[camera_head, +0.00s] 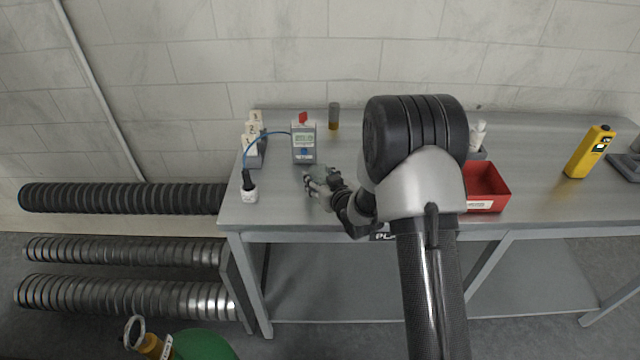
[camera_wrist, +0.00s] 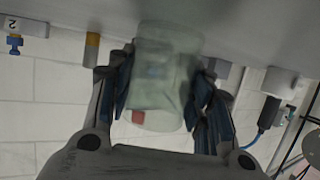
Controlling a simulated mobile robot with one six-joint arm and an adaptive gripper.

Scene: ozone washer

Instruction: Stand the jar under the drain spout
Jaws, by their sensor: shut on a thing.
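The jar (camera_wrist: 160,80) is a pale green, see-through vessel in the wrist view. It is between the two fingers of my gripper (camera_wrist: 160,95), which is shut on it. In the head view my gripper (camera_head: 321,186) is low over the left part of the bench, in front of the meter. The jar is mostly hidden there by the fingers. Whether its base touches the bench is not clear. I cannot pick out the drain spout for certain in either view.
Clear bench lies right of the bin.

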